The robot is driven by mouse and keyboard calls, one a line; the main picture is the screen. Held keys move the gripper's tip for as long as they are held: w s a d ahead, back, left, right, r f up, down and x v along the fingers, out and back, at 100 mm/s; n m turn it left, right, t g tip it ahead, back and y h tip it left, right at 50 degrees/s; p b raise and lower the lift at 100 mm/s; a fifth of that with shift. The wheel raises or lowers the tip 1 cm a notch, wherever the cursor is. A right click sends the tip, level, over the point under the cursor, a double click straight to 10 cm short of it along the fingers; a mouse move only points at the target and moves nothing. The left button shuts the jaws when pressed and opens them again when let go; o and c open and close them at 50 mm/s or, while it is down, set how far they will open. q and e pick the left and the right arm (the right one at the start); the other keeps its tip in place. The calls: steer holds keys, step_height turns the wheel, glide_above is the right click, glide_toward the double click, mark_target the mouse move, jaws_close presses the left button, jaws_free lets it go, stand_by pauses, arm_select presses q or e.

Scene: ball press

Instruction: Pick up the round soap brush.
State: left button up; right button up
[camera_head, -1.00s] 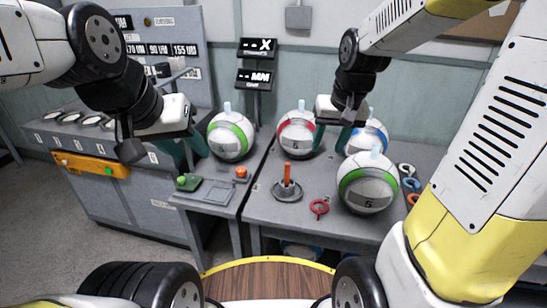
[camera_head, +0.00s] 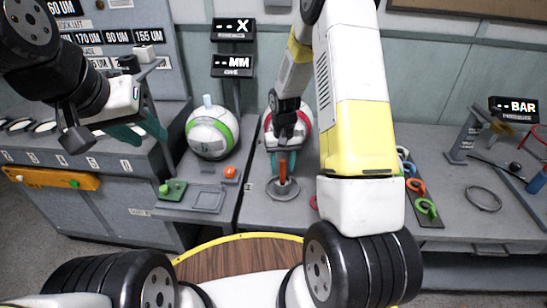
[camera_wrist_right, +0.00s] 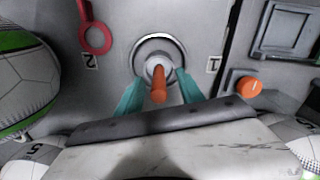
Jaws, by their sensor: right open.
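What looks like the round soap brush is an upright orange handle (camera_head: 282,173) on a round grey base (camera_head: 283,189) on the grey table. In the right wrist view the orange handle (camera_wrist_right: 158,88) points up toward the camera. My right gripper (camera_head: 283,158) is above it with its teal fingers pointing down. In the right wrist view the open fingers (camera_wrist_right: 158,92) stand on either side of the handle, with gaps visible. My left gripper (camera_head: 141,133) hangs to the left, its teal fingers apart and empty, away from the brush.
A green-striped ball (camera_head: 211,133) stands left of the brush. A red-striped ball (camera_head: 302,118) is behind my right gripper, partly hidden. A red ring tool (camera_wrist_right: 96,37) lies beside the base. An orange knob (camera_head: 230,172) and green switch (camera_head: 172,190) are on the left table.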

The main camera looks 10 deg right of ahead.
mark_target(283, 173)
steer(key=f, duration=0.4)
steer(key=shift+w+d+f, duration=0.15)
steer(key=shift+w+f, duration=0.15)
steer(key=shift+w, duration=0.1)
jaws_close()
